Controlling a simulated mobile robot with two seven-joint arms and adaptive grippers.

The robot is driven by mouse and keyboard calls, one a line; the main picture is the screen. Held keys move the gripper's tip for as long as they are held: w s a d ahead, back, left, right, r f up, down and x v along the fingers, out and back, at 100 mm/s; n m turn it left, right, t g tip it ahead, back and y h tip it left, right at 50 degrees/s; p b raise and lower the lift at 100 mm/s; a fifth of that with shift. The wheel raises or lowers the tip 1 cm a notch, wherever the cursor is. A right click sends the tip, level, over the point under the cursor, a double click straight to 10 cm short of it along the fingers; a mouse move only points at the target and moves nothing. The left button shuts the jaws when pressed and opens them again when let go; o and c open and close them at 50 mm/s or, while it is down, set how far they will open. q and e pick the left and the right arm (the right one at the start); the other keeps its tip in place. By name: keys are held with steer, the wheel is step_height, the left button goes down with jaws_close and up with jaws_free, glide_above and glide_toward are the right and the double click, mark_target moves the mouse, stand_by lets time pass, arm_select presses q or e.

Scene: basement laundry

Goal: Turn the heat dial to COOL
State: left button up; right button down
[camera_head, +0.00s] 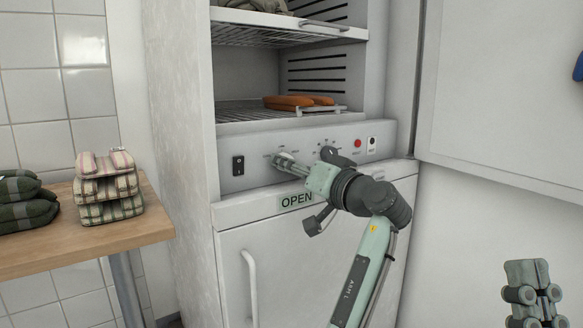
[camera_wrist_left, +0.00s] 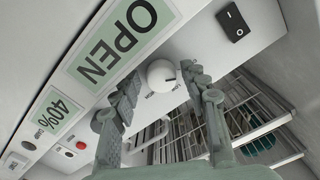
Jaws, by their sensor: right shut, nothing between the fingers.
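The heat dial is probably the white round knob (camera_head: 284,158) on the left part of the cabinet's control panel; it also shows in the left wrist view (camera_wrist_left: 160,74). A short dark mark shows on its face. The lettering around it is too small to read. My left gripper (camera_head: 290,164) is at this knob. In the left wrist view its fingers (camera_wrist_left: 163,84) are apart, one on each side of the knob; I cannot tell whether they touch it. My right gripper (camera_head: 526,268) is low at the right, shut and empty, away from the panel.
The panel holds a black rocker switch (camera_head: 238,165) and a red button (camera_head: 358,143). My left wrist partly covers a second dial. An OPEN label (camera_head: 297,199) sits below. Orange rolls (camera_head: 298,101) lie on a rack above. Folded checked cloths (camera_head: 106,187) are on a wooden table.

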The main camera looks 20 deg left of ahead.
arm_select(q)
steer(key=shift+o, duration=0.2)
steer(key=v, duration=1.2)
